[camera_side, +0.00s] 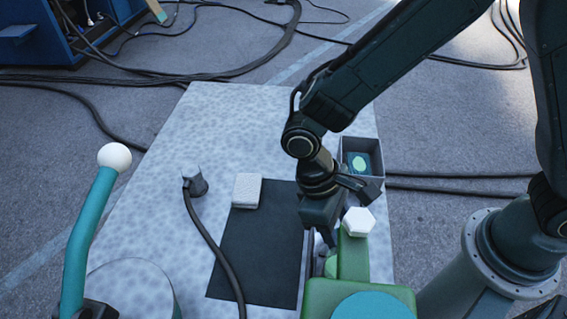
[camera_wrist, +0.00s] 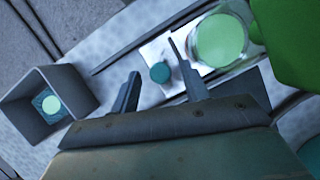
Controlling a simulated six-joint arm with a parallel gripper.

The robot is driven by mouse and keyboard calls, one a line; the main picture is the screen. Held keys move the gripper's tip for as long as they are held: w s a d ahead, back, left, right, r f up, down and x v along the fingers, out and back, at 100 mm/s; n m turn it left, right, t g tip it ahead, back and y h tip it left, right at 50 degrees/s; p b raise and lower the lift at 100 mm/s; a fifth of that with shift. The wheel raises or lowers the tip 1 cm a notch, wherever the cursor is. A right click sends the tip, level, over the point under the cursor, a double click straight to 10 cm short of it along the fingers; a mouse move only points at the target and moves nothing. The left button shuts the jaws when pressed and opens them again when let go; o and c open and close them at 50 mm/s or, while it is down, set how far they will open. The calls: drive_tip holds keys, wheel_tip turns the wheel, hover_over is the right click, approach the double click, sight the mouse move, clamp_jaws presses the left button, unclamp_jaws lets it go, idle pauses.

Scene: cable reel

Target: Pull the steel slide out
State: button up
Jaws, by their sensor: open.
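In the wrist view a pale steel plate, which looks like the slide (camera_wrist: 152,50), lies beside a round bright green disc (camera_wrist: 222,40). A teal knob (camera_wrist: 160,72) stands on the plate. My gripper (camera_wrist: 155,60) is open, and the knob appears between its two fingers. I cannot tell how far the fingers are above it, and I see no contact. In the side view my gripper (camera_side: 322,243) points down just left of the green machine (camera_side: 352,262), which has a white hexagonal knob (camera_side: 358,221) on top. The slide is mostly hidden there.
A grey open box (camera_side: 376,150) with a green-marked piece inside stands behind my gripper. A white block (camera_side: 247,190) sits at the dark mat's (camera_side: 250,255) far edge. A cable plug (camera_side: 195,181) and a teal lever with a white ball (camera_side: 115,157) are further left.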

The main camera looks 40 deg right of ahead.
clamp_jaws()
drive_tip(key=shift+w+d, duration=3.15)
drive_tip(key=shift+w, duration=0.1)
drive_tip(key=shift+c, duration=1.4)
unclamp_jaws()
drive_tip(key=shift+o, duration=1.4)
drive_tip(key=shift+r, duration=0.2)
drive_tip(key=v, duration=1.3)
drive_tip(key=shift+r, duration=0.25)
